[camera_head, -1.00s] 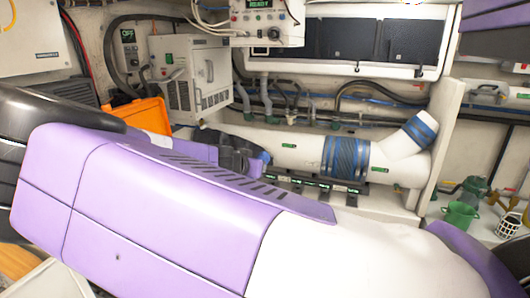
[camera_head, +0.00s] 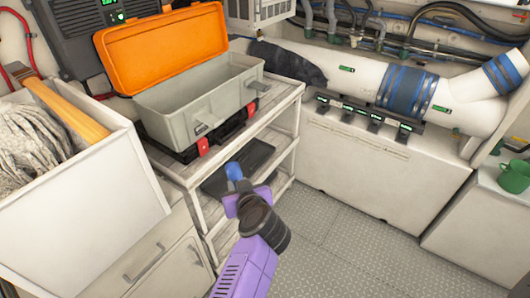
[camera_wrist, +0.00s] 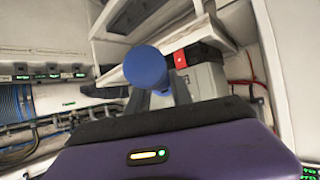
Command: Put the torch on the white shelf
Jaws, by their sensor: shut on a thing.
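My gripper (camera_head: 240,187) is shut on the torch, of which a blue round end (camera_head: 234,171) shows in the head view. A white slatted shelf unit (camera_head: 278,138) stands beyond and left of my gripper, with a top board and lower boards. The gripper appears in front of its lower level; I cannot tell the exact gap. A white shelf board (camera_wrist: 185,38) also shows in the wrist view.
A grey toolbox with an open orange lid (camera_head: 165,48) occupies the top board. A white bin (camera_head: 110,190) with a mop head stands left. A green mug (camera_head: 515,176) is at right. The grey floor (camera_head: 350,235) is clear.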

